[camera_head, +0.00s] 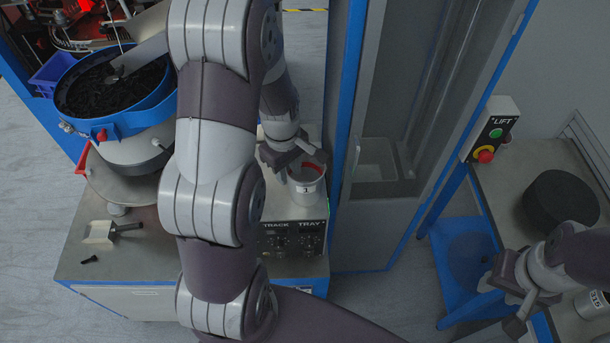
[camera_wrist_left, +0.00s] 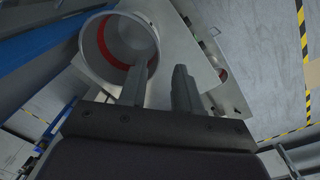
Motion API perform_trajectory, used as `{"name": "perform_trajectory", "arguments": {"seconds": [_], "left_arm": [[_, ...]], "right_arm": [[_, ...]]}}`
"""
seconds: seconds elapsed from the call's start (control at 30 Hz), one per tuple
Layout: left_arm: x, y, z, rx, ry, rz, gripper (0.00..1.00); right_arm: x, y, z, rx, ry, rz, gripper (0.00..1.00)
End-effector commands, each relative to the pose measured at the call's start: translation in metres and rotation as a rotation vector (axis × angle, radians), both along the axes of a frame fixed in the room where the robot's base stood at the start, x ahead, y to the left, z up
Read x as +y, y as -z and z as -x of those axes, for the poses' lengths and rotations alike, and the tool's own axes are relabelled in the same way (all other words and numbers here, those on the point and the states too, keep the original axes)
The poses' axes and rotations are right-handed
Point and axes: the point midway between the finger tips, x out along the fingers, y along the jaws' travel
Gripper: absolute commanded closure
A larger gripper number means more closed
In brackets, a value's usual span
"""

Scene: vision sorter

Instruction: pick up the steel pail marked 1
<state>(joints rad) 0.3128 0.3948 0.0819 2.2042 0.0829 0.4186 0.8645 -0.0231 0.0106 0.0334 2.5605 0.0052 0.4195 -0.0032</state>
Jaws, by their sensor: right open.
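The steel pail marked 1 (camera_head: 307,188) stands upright on the grey machine top, with a red band inside its mouth. In the left wrist view the pail (camera_wrist_left: 92,62) is at the upper left, its open mouth towards the camera. My left gripper (camera_head: 288,156) is open beside the pail's rim. In the left wrist view its fingers (camera_wrist_left: 160,82) are apart; one overlaps the rim in the picture and the other is to the right of it. I cannot tell whether they touch the pail. My right gripper (camera_head: 506,304) is open and empty at the lower right, far from the pail.
A blue-rimmed bowl feeder (camera_head: 140,137) of dark parts stands left of my left arm. A blue-edged cabinet (camera_head: 375,215) rises right of the pail. A LIFT button box (camera_head: 491,130), a black disc (camera_head: 561,199) and another labelled metal container (camera_head: 592,304) are at the right.

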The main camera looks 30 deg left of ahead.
Motion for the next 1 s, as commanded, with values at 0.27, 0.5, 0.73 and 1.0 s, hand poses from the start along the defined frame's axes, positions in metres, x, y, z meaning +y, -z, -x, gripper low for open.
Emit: {"name": "perform_trajectory", "arguments": {"seconds": [0.27,0.5,0.73,1.0], "left_arm": [[-0.005,0.036,-0.003,0.007,0.003,0.001,0.67],[-0.006,0.067,-0.006,-0.001,0.003,-0.001,0.67],[-0.006,0.067,-0.006,-0.002,0.004,-0.001,0.9],[-0.006,0.067,-0.006,-0.002,0.004,-0.001,1.0]], "right_arm": [[0.0,-0.021,0.0,-0.001,0.0,0.0,0.57],[0.0,-0.02,0.0,0.0,0.0,0.0,0.57],[0.0,-0.02,0.0,0.0,0.0,0.0,0.57],[0.0,-0.02,0.0,-0.001,0.0,0.0,0.57]]}}
